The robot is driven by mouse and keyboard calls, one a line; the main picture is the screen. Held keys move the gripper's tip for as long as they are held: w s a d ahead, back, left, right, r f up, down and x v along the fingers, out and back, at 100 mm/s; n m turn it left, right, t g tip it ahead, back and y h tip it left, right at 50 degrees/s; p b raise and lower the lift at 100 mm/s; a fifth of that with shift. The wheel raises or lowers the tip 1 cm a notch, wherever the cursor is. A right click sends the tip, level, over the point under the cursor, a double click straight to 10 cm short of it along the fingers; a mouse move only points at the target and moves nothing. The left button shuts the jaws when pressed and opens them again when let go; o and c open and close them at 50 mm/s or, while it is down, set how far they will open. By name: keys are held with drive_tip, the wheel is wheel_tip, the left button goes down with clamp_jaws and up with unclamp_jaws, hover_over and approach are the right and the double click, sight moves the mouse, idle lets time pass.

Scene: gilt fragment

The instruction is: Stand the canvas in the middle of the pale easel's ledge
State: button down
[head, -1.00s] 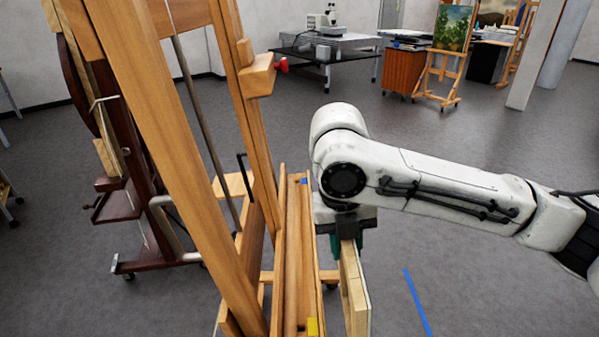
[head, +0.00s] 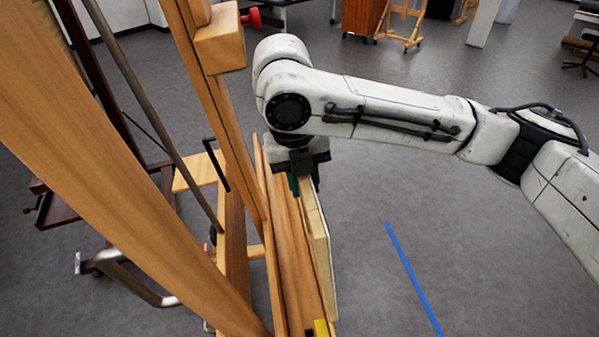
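The canvas (head: 317,237) shows edge-on in the head view, a thin upright panel with a pale wooden edge. My gripper (head: 305,183) is shut on its top edge, with dark green fingers on either side. The canvas hangs along the right side of the pale easel's ledge (head: 288,238); I cannot tell whether it touches the ledge. The pale easel (head: 120,170) is light wood and fills the left of the view. A yellow mark (head: 321,327) sits at the ledge's near end. The canvas's painted face is hidden.
A dark wooden easel (head: 52,212) with a metal tube (head: 135,285) stands behind the pale easel at left. Blue tape (head: 412,278) marks clear grey floor at right. Other furniture is far back.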

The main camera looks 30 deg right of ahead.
drive_tip(key=w+a+f+b, duration=0.2)
drive_tip(key=a+f+b, duration=0.1)
drive_tip(key=a, duration=0.5)
drive_tip(key=shift+w+a+f, duration=0.15)
drive_tip(key=shift+w+f, duration=0.15)
drive_tip(key=shift+f, duration=0.5)
drive_tip(key=c, duration=0.8)
unclamp_jaws()
drive_tip(key=shift+c, duration=0.2)
wheel_tip(320, 180, up, 7)
drive_tip(key=a+b, duration=0.1)
drive_tip(key=shift+w+r, duration=0.2)
